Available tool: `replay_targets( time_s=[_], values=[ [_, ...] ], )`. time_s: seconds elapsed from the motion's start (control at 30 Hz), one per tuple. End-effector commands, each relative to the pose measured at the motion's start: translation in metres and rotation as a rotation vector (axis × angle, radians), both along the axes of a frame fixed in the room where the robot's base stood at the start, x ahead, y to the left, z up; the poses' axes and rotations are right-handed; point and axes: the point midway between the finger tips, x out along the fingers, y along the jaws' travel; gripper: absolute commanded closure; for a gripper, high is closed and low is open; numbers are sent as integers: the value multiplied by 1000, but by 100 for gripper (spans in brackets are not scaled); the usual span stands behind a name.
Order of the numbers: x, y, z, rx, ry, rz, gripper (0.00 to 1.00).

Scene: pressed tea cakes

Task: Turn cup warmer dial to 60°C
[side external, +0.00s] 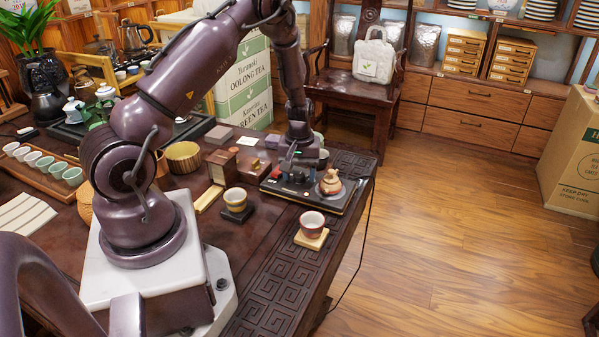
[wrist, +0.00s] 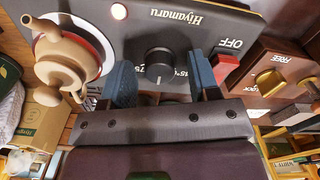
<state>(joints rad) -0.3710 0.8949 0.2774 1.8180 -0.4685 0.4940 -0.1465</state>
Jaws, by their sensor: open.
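The cup warmer (side external: 290,194) is a dark flat plate near the table's right edge, marked "Hiyamaru" in the wrist view (wrist: 230,22). Its black round dial (wrist: 158,62) shows in the wrist view, with a pale pointer line and partly hidden temperature marks beside it. My gripper (wrist: 163,85) is open, its blue-grey fingers on either side of the dial. Whether they touch it I cannot tell. In the side view my gripper (side external: 299,172) is low over the warmer and hides the dial. A red switch (wrist: 225,66) sits beside the word OFF.
A clay teapot (wrist: 66,60) stands on the warmer's lit ring, close to one finger; it also shows in the side view (side external: 331,182). A brown box with a knob marked FREE (wrist: 270,75) is on the other side. Cups (side external: 235,199) (side external: 312,223) stand nearby.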

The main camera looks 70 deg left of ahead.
Motion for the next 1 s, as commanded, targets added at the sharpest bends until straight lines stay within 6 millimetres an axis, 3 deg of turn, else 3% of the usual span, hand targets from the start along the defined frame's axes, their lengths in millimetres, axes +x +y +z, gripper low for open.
replay_targets(
  time_s=[0.17, 0.27, 0.7, 1.0],
  values=[
    [1, 0, 7, 1, -2, -1, 44],
    [1, 0, 21, 3, -4, -1, 44],
    [1, 0, 111, 1, -4, -2, 44],
    [0, 0, 130, 0, 0, 0, 44]
  ],
)
